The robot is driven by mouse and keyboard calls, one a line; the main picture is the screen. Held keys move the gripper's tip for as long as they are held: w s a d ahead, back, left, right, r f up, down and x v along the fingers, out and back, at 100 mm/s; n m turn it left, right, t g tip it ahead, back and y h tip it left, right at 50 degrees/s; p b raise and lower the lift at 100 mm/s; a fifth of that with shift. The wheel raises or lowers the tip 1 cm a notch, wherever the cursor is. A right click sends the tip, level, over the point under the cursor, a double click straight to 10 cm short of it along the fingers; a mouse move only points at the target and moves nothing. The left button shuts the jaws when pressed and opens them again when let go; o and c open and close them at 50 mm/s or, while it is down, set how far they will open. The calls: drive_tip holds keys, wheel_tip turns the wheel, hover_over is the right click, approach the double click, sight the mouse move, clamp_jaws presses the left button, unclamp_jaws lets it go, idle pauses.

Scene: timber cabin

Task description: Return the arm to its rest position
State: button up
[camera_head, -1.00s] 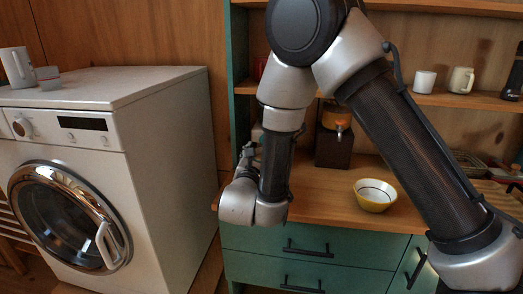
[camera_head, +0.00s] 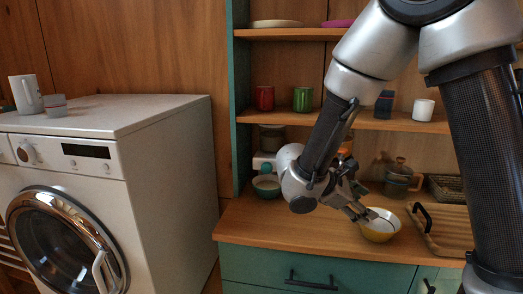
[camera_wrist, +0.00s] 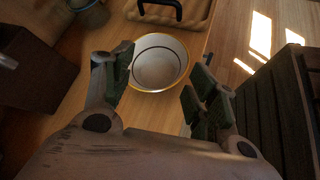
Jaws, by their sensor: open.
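My arm reaches in from the upper right of the head view, bent over the wooden counter. My gripper (camera_head: 362,206) is at the end of it, tilted down, with its fingers close to a yellow-and-white bowl (camera_head: 379,231) on the counter. In the wrist view my gripper (camera_wrist: 160,84) has its two dark fingers spread apart with nothing held between them. The bowl (camera_wrist: 158,66) appears upright beyond and between the fingertips, white inside with a yellow rim. I cannot tell whether a fingertip touches it.
A wooden tray with a dark handle (camera_head: 448,232) lies right of the bowl. A teal bowl (camera_head: 266,187) sits left of my wrist. Red (camera_head: 264,98) and green (camera_head: 303,99) cups stand on the shelf above. A washing machine (camera_head: 165,150) stands left.

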drive_tip(key=s+d+r+m+t+y, duration=0.1)
drive_tip(key=s+d+r+m+y, duration=0.4)
drive_tip(key=s+m, duration=0.3)
drive_tip(key=s+d+r+m+y, duration=0.5)
drive_tip(key=s+r+m, duration=0.2)
drive_tip(key=s, duration=0.3)
drive_tip(key=shift+r+m+t+y, duration=0.25)
drive_tip(key=shift+m+t+y, duration=0.05)
drive_tip(key=shift+m+t, duration=0.1)
